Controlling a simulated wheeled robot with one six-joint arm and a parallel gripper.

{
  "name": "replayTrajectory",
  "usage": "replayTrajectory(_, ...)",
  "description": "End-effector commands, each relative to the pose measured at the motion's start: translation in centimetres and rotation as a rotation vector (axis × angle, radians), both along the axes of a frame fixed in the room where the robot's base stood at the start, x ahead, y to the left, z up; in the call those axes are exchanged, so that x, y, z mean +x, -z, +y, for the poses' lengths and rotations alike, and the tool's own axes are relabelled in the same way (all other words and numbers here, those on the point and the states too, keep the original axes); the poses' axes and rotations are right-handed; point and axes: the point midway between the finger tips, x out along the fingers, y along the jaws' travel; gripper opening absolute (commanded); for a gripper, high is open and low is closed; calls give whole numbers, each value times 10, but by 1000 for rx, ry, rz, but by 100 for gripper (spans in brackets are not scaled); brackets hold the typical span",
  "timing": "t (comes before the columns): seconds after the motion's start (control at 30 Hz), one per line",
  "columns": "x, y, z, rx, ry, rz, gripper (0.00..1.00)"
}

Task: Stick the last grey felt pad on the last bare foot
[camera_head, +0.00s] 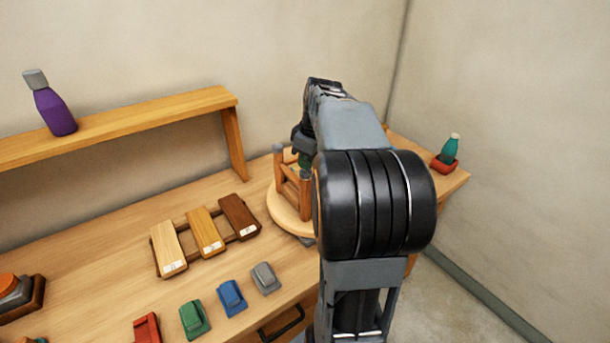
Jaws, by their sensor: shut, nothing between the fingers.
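A small wooden stool frame (290,190) stands with its legs up on a round pale wooden disc (288,219), at the right of the bench. The left leg has a grey tip (278,149), and a nearer leg also has a grey tip (305,176). The other feet are hidden behind my arm. My gripper (304,158) is over the stool, mostly hidden by my arm. It is shut and holds nothing. I cannot tell whether it touches a leg. A loose grey felt pad cannot be made out.
Grey (265,278), blue (232,297), green (194,319) and red (147,328) blocks line the bench's front. Three wood samples (206,232) lie behind them. A shelf (150,117) carries a purple bottle (55,110). A teal bottle (450,148) stands at the right end.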

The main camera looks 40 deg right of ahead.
Motion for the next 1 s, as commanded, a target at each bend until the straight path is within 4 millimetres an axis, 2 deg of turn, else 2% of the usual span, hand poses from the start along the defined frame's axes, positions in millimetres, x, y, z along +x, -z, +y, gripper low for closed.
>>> replayTrajectory(1.0, 0, 14, 0, 1, 0, 2, 0)
